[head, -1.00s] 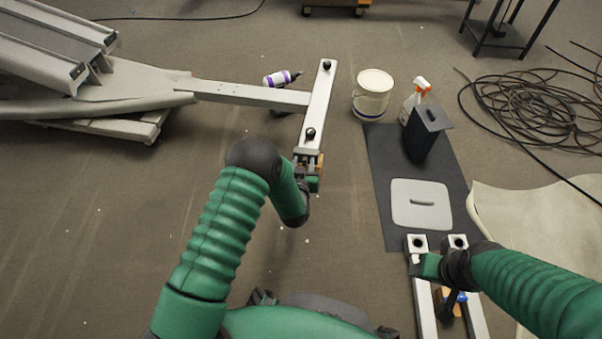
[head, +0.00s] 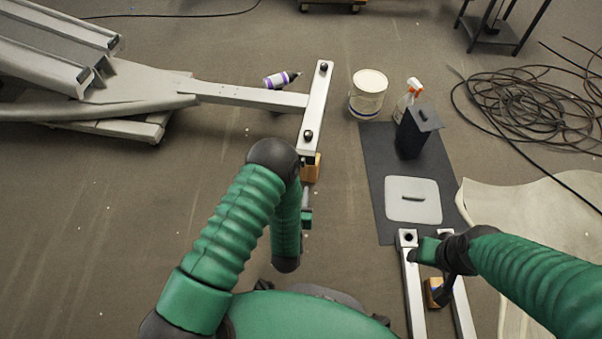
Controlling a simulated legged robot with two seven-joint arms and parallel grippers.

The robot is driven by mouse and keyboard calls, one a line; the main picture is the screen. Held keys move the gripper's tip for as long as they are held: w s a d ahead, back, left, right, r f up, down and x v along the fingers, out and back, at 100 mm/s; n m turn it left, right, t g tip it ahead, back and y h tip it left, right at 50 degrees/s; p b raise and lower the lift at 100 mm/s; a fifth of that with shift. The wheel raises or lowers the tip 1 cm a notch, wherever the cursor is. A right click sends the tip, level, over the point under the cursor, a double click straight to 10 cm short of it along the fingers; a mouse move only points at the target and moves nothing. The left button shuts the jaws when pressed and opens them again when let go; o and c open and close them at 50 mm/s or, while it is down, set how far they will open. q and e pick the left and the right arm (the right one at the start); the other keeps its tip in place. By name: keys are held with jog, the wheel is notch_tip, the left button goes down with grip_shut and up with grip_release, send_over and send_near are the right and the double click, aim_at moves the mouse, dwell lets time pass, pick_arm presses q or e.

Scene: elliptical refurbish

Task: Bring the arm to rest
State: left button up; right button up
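My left arm comes in from the left in green sleeves. Its gripper (head: 306,203) is small in view, just below the near end of the pale crossbar (head: 317,105) of the grey machine frame, apart from it. An orange-brown block (head: 311,168) shows at that end of the bar. My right gripper (head: 447,272) is over two pale parallel rails (head: 414,300) at the lower right, beside an orange and blue piece (head: 436,291). My dark wrist hides part of it. The finger gaps of both grippers are too small or hidden to judge.
Coiled black cable (head: 525,110) lies right. Floor at left is open.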

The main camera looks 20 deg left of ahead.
pick_arm(q)
notch_tip(320, 180, up, 11)
jog(key=m+g+h+p, duration=0.1)
jog(key=g+h+p, duration=0.15)
jog(key=g, duration=0.25)
jog(key=s+a+r+m+g+p, duration=0.1)
jog(key=s+a+r+g+p, duration=0.15)
jog(key=s+r, duration=0.5)
jog(key=s+a+r+m+g+p, duration=0.1)
jog(key=s+r+g, duration=0.35)
jog(key=s, duration=0.55)
notch_tip(320, 180, up, 37)
jog(key=p, duration=3.6)
jog(key=shift+w+f+t, duration=0.2)
jog(key=shift+w+t, duration=0.1)
jog(key=shift+w, duration=0.15)
pick_arm(e)
jog(key=w+v, duration=0.3)
jog(key=v, duration=1)
jog(key=w+r+v, duration=0.1)
jog(key=w+v, duration=0.2)
jog(key=v, duration=1.1)
jog(key=w+r+v, duration=0.1)
jog(key=w+v, duration=0.2)
jog(key=v, duration=1)
jog(key=shift+r, duration=0.45)
jog(key=shift+c, duration=0.3)
